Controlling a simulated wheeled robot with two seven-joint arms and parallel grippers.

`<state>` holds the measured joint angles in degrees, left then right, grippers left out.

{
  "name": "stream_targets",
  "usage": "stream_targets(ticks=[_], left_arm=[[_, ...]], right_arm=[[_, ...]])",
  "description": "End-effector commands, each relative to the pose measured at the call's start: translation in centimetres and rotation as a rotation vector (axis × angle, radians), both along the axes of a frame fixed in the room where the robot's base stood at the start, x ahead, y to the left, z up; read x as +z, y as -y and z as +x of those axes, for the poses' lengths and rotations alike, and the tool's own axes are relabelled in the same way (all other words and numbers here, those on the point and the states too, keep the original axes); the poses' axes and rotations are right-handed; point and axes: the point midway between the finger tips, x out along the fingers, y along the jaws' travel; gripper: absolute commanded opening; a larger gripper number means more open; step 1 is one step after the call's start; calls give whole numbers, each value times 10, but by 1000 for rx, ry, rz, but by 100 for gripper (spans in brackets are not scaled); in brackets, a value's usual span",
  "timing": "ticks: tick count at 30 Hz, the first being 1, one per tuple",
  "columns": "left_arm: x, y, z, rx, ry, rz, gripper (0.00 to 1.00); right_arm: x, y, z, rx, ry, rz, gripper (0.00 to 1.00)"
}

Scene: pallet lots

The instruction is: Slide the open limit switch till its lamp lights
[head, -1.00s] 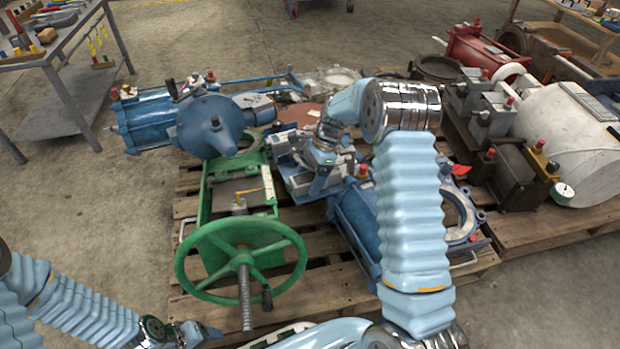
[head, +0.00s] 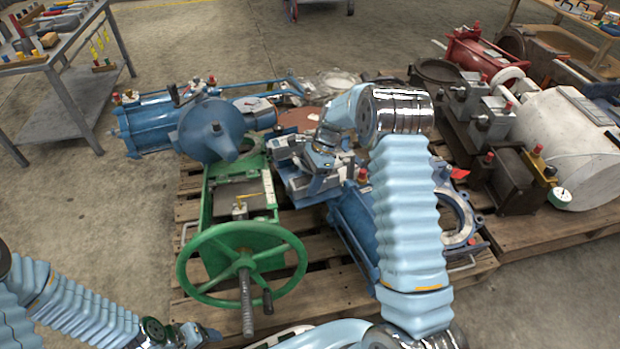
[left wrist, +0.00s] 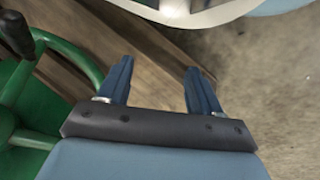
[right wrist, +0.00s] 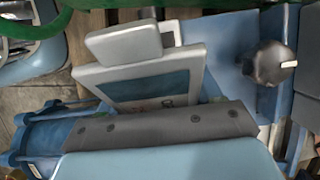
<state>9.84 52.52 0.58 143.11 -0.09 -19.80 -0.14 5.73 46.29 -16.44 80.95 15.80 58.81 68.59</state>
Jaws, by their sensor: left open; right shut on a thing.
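My right gripper (head: 322,160) reaches down onto grey boxes on the blue valve assembly at the middle of the pallet. In the right wrist view, a pale grey box with a dark blue panel (right wrist: 150,86) lies right before the gripper's body, with a smaller grey block (right wrist: 130,42) beside it. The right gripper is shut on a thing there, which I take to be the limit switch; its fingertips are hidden. I cannot make out a lamp or its state. My left gripper (left wrist: 158,85) is open and empty, low beside the green valve.
A green valve with a handwheel (head: 242,262) stands left of the right gripper. A blue actuator (head: 208,130) lies behind it. A rounded grey knob (right wrist: 272,64) stands right of the box. A second pallet with a white cylinder (head: 565,135) is at right.

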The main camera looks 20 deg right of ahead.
Motion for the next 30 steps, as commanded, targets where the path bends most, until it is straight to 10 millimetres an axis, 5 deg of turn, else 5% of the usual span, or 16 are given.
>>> stream_targets(ticks=[6,7,10,20,30], left_arm=[[-1,0,0,0,-1,0,65],[-1,0,0,0,-1,0,65],[-1,0,0,0,-1,0,65],[0,0,0,0,-1,0,65],[14,-1,0,2,2,3,65]], right_arm=[[0,1,0,-1,0,-1,9],[0,1,0,-1,0,-1,68],[0,1,0,-1,0,-1,83],[3,2,0,-1,2,0,83],[68,29,5,-2,4,-2,83]])
